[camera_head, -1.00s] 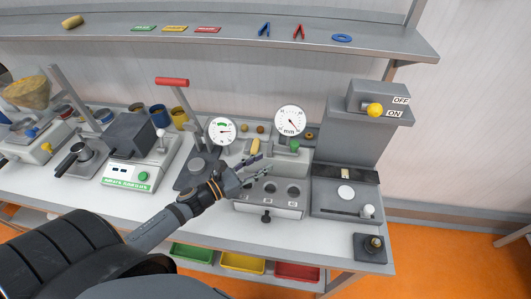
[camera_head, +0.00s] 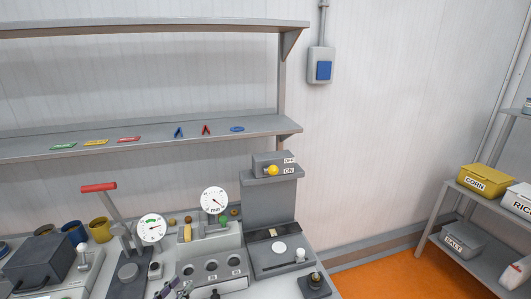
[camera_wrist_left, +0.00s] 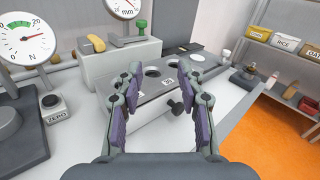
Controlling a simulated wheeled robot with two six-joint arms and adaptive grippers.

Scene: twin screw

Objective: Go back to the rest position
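My left gripper (camera_wrist_left: 158,95) is open in the left wrist view, with nothing between its purple-padded fingers. The grey block with round holes (camera_wrist_left: 165,82) lies beyond and partly behind the fingers. In the head view only the tip of my left gripper (camera_head: 172,291) shows at the bottom edge, in front of the grey block (camera_head: 212,268). My right gripper is in neither view.
A force gauge (camera_head: 151,228), a dial gauge (camera_head: 214,201) and a red-handled press (camera_head: 99,188) stand on the workbench. A switch box (camera_head: 272,164) sits atop a grey column. A wall shelf (camera_head: 260,126) overhangs. Orange floor (camera_head: 385,278) is clear at the right.

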